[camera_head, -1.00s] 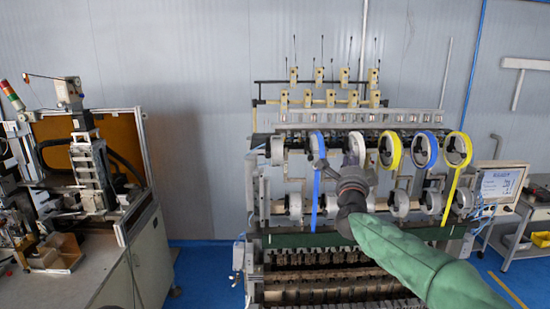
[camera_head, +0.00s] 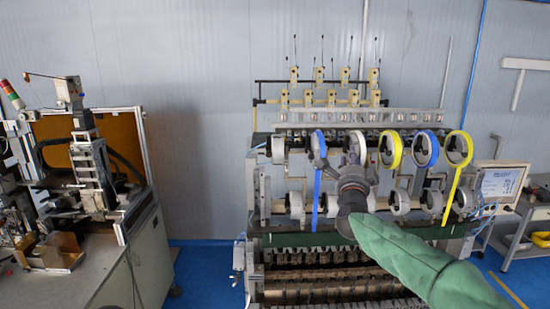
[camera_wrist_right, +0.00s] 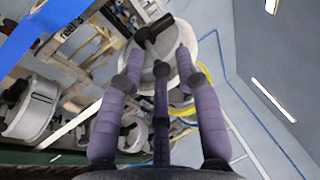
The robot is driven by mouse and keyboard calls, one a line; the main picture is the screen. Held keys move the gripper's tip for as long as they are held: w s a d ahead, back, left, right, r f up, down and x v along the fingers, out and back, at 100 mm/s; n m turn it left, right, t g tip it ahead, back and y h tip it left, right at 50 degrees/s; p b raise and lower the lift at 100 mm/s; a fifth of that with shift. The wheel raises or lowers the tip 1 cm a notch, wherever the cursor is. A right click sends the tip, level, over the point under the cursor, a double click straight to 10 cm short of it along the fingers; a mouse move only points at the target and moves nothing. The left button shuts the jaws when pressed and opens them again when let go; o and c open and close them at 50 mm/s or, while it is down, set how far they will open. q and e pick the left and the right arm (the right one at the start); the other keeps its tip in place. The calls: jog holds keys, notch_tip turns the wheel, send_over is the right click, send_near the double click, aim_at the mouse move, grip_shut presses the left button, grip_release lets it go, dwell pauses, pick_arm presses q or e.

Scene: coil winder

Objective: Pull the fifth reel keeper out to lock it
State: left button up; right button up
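The coil winder carries an upper and a lower row of reels. In the head view a white upper reel (camera_head: 356,144), third from the left, stands just behind my right gripper (camera_head: 343,163). The fifth upper reel (camera_head: 426,149) has a blue rim and is to the right of the gripper. In the wrist view my right gripper (camera_wrist_right: 160,78) has its fingers spread and nothing between them. I cannot tell contact or whether the keeper is pulled out. My left gripper is out of view.
Yellow upper reels (camera_head: 390,150) and a blue one (camera_head: 317,144) flank the gripper. A blue strip (camera_head: 316,200) hangs left of it. A green rail (camera_head: 290,240) runs below the lower reels. A monitor (camera_head: 498,183) stands at the right, another machine (camera_head: 90,180) at the left.

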jog(key=s+a+b, duration=0.1)
jog(key=s+b, duration=0.2)
jog(key=s, duration=0.4)
jog(key=shift+a, duration=0.35)
dwell(0.4)
